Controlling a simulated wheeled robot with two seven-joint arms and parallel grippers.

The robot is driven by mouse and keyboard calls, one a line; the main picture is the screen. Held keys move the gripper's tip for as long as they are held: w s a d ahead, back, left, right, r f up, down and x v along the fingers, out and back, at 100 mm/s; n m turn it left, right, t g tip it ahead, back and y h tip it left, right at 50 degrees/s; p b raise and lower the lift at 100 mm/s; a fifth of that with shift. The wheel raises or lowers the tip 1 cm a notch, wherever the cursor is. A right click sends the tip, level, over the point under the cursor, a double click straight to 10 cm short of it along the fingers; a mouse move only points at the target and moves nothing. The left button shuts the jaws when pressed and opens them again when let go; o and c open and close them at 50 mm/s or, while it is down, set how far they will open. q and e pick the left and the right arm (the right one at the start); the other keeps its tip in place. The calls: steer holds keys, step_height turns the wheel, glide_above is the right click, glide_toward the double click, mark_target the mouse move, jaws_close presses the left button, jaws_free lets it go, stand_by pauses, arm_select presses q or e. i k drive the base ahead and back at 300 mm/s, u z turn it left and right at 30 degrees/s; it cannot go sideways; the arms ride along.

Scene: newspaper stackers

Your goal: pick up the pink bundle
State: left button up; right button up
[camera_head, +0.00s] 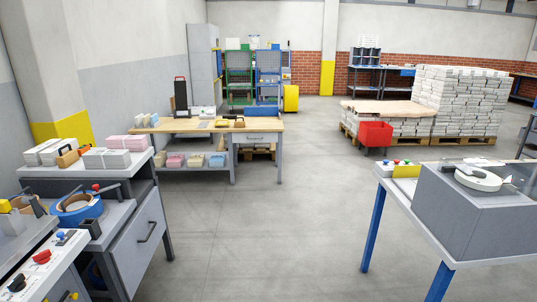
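A pink bundle (127,143) lies on the top of the grey cabinet (130,168) at the left, at the back of a group of paper bundles. Another small pink bundle (175,160) lies on the lower shelf of the wooden-topped workbench (187,126) further back. White-grey bundles (107,159) and (50,152) sit beside the first pink one on the cabinet. Neither of my grippers is in view.
A blue tape roll (76,208) and controls stand at the near left. A grey machine (466,215) stands on a blue-legged table at the right. A red bin (375,135) and large paper stack (458,102) are behind. The middle floor (260,220) is clear.

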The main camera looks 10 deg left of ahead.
mark_target(132, 143)
steer(key=u, duration=0.1)
steer(key=i, duration=2)
steer(key=u, duration=1.2)
steer(key=i, duration=1.75)
steer(key=u, duration=1.2)
steer(key=i, duration=0.3)
steer(key=u, duration=0.15)
